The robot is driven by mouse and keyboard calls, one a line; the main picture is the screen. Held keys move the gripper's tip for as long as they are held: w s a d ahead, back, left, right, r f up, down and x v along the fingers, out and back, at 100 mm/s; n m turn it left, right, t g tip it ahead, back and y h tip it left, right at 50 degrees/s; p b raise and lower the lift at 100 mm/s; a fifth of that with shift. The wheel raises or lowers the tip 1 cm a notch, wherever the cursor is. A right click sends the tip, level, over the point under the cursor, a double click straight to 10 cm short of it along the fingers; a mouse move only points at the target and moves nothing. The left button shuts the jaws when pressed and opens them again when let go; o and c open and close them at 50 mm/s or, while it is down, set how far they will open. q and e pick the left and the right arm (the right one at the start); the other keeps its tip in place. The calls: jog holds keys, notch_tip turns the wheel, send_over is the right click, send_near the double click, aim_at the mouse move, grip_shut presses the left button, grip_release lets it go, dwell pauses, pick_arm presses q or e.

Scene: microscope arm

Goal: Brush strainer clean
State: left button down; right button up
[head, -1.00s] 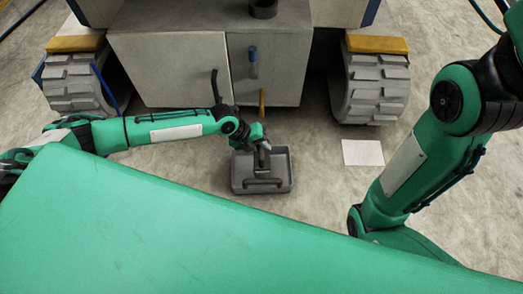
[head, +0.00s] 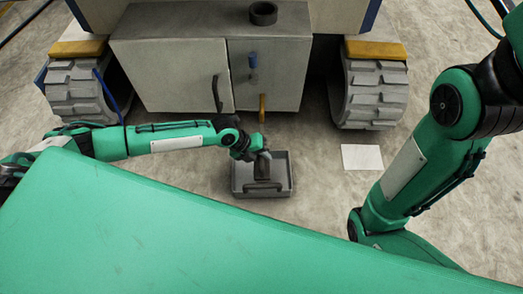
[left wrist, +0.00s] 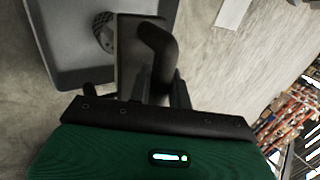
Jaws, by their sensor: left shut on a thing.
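A grey tray (head: 287,178) lies on the floor in front of the machine. My left gripper (head: 263,157) is over its back part, pointing down. In the left wrist view, my left gripper (left wrist: 152,95) is shut on the dark bent handle of a flat rectangular brush (left wrist: 128,55). A dark, dotted, rounded piece, seemingly the strainer (left wrist: 104,32), lies in the tray beside the brush and is partly hidden by it. I cannot tell whether brush and strainer touch. A dark bar (head: 262,186) shows at the tray's front. My right arm shows at the right, but its gripper does not.
A grey cabinet (head: 170,75) with a black handle stands behind the tray, between two tracks (head: 375,95). A blue and a yellow handle are on its right part. A white sheet (head: 362,157) lies right of the tray. The floor around is clear.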

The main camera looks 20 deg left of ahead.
pick_arm(q)
jog(key=shift+s+d, duration=0.15)
jog(key=shift+s, duration=0.1)
jog(key=shift+w+a+f+b, duration=0.1)
jog(key=shift+w+a+b, duration=0.2)
jog(key=shift+w+b, duration=0.3)
jog(key=shift+w+a+b, duration=0.25)
jog(key=shift+w+b, duration=0.15)
jog(key=shift+w, duration=0.4)
jog(key=shift+s, duration=0.15)
jog(key=shift+s+d+p, duration=0.3)
jog(key=shift+s+p, duration=0.25)
jog(key=shift+s, duration=0.1)
jog(key=shift+s+d+p, duration=0.25)
jog(key=shift+s+p, duration=0.3)
jog(key=shift+s, duration=0.1)
jog(key=shift+w, duration=0.15)
